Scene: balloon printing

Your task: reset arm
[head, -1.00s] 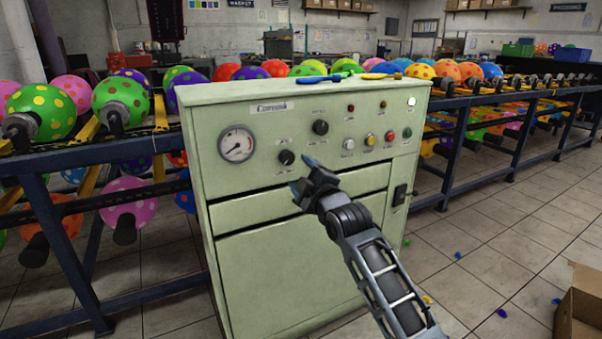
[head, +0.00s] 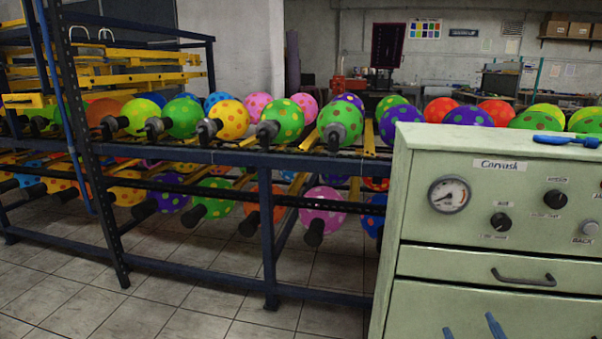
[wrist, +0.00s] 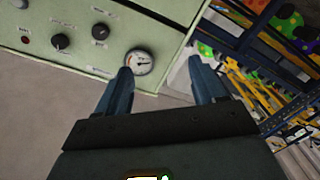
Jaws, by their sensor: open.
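My gripper (wrist: 160,88) is open in the wrist view, with its two blue-grey fingers apart and nothing between them. In the head view only the tips of its fingers (head: 473,330) show at the bottom edge, in front of the pale green control cabinet (head: 480,262). In the wrist view the cabinet (wrist: 165,15) appears tilted behind the fingers. The left finger overlaps the view of its round gauge (wrist: 139,62). I cannot tell whether any finger touches the cabinet.
A dark blue metal rack (head: 215,157) carries polka-dot balloons on two levels left of the cabinet. A blue item (head: 566,141) lies on the cabinet top. Tiled floor (head: 150,310) is clear before the rack. Boxes (head: 570,30) sit on a back shelf.

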